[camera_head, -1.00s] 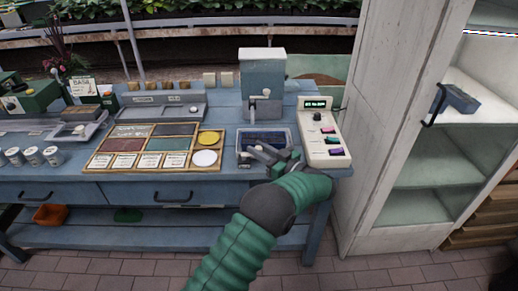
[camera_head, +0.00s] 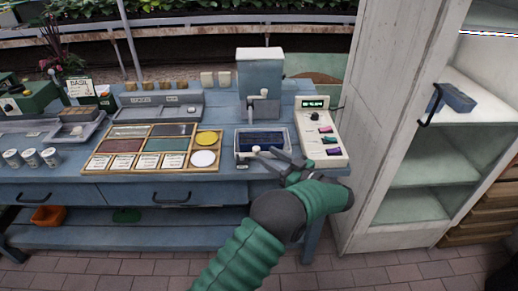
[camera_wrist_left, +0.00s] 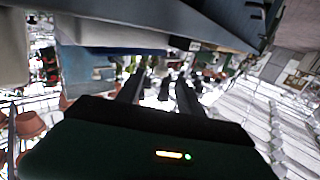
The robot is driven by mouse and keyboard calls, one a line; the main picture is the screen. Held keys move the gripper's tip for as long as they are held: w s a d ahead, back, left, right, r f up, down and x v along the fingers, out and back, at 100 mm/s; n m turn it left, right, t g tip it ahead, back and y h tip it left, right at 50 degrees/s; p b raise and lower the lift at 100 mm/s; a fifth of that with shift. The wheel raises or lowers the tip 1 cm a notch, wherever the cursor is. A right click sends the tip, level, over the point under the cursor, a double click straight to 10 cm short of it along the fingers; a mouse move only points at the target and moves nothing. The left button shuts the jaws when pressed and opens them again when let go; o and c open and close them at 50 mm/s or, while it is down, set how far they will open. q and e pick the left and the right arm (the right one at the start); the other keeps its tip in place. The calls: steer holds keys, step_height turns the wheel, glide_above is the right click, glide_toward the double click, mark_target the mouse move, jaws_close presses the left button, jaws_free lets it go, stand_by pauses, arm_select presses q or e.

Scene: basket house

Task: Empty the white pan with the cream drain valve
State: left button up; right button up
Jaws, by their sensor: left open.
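The white pan (camera_head: 292,146) sits on the blue bench below a blue-grey dispenser box (camera_head: 261,75). A dark blue surface shows inside the pan. A small cream knob (camera_head: 256,149) shows at the pan's front side, likely the drain valve. My left gripper (camera_head: 267,156) is open at the pan's front right, its fingers pointing left toward the knob. I cannot tell whether a finger touches the knob. In the left wrist view the two dark fingers (camera_wrist_left: 160,92) stand apart with nothing clear between them. My right gripper is not in view.
A cream control box (camera_head: 320,135) with coloured switches stands right of the pan. A wooden tray (camera_head: 88,162) of sample panels lies to the left. A white cabinet (camera_head: 375,120) with an open front stands at the right. A lower shelf (camera_head: 180,236) runs under the bench.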

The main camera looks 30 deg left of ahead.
arm_select(q)
steer(key=v, duration=1)
steer(key=shift+d+p, duration=0.4)
steer(key=shift+p, duration=0.05)
